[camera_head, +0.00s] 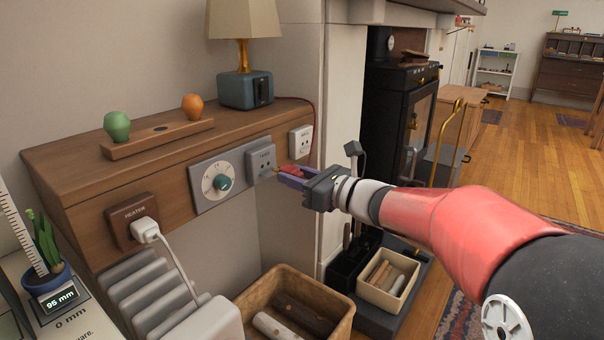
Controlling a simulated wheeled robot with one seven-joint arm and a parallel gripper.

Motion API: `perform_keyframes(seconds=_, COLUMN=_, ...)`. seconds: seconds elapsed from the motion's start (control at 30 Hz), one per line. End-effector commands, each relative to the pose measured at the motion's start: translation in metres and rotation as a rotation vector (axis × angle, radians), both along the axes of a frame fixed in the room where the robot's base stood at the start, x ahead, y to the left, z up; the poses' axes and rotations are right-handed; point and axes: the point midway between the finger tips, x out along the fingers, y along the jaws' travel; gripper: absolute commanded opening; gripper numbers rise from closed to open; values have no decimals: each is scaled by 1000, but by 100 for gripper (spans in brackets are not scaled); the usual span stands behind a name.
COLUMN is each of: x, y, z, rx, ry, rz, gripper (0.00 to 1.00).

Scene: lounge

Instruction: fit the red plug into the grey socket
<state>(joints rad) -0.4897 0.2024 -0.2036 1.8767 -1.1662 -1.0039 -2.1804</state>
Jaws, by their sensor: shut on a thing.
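The grey socket (262,163) is on the front face of the wooden shelf, right of a dial panel. My gripper (292,176) comes in from the right and is shut on the red plug (299,172). The plug is just right of the grey socket and close to it. The fingers hide part of the plug, and I cannot tell whether its prongs touch the socket. A thin red cord (312,115) runs from the plug area up to the lamp base.
A white socket (301,141) is right of the grey one. The dial panel (217,183) and the heater outlet (131,218) with a white plug (147,230) are left. Below stand a log basket (345,330) and a heater (200,325). A lamp (245,60) stands on the shelf.

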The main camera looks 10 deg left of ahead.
Motion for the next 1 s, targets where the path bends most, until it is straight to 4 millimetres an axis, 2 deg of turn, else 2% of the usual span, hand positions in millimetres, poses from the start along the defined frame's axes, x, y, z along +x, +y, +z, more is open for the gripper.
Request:
perform_keyframes(seconds=0.4, x=8, y=20, z=1, rx=0, ry=1, rz=0, gripper=7)
perform_keyframes(seconds=1.0, x=10, y=22, z=0, rx=1, ry=-1, rz=-1, gripper=7)
